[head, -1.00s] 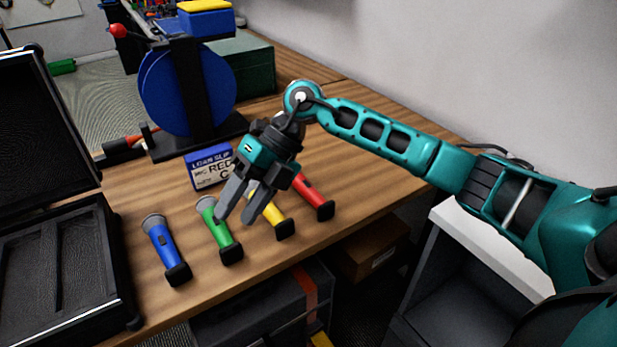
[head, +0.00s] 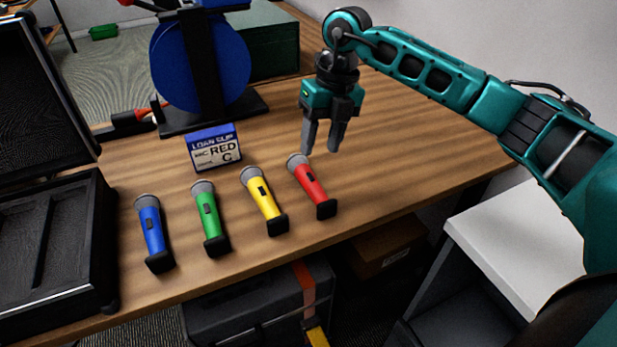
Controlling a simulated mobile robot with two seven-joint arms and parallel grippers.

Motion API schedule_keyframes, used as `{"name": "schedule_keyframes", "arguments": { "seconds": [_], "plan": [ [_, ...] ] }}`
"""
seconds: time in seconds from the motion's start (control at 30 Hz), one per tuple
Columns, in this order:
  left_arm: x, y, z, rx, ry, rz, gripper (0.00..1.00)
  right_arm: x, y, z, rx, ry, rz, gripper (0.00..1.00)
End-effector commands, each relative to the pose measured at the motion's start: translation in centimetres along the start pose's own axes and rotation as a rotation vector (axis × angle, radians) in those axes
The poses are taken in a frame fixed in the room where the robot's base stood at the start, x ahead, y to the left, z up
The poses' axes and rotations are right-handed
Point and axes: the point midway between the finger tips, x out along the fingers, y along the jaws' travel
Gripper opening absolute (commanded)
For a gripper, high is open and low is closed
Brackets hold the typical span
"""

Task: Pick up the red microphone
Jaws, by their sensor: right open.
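The red microphone (head: 308,182) lies on the wooden table, at the right end of a row of microphones. Its grey head points away from the table's front edge and its black end is near that edge. My right gripper (head: 322,148) is open and empty, fingers pointing down, just beyond and slightly right of the red microphone's head. Its left fingertip appears close to the head; I cannot tell whether they touch. My left gripper is not in view.
Yellow (head: 262,197), green (head: 209,216) and blue (head: 151,229) microphones lie left of the red one. An open black case (head: 50,250) stands at the left. A blue cable reel (head: 180,75) stands at the back. The table right of the red microphone is clear.

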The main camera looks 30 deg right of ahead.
Motion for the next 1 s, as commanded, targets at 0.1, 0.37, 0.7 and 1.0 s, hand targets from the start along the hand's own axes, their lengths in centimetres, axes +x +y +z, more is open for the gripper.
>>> {"name": "schedule_keyframes", "arguments": {
  "seconds": [0.1, 0.37, 0.7, 1.0],
  "plan": [
    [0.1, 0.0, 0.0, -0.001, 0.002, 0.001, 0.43, 2.5, 0.0, -0.1, 0.000, 0.004, 0.001, 0.47],
    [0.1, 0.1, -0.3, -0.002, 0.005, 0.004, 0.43, 4.7, 0.0, 0.1, 0.000, 0.001, 0.002, 0.47],
    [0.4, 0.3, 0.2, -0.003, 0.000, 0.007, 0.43, 8.9, -0.1, 0.7, -0.001, 0.003, 0.003, 0.47],
    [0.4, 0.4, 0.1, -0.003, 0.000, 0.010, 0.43, 9.8, -0.1, 0.7, -0.002, 0.000, 0.002, 0.47]
  ]
}}
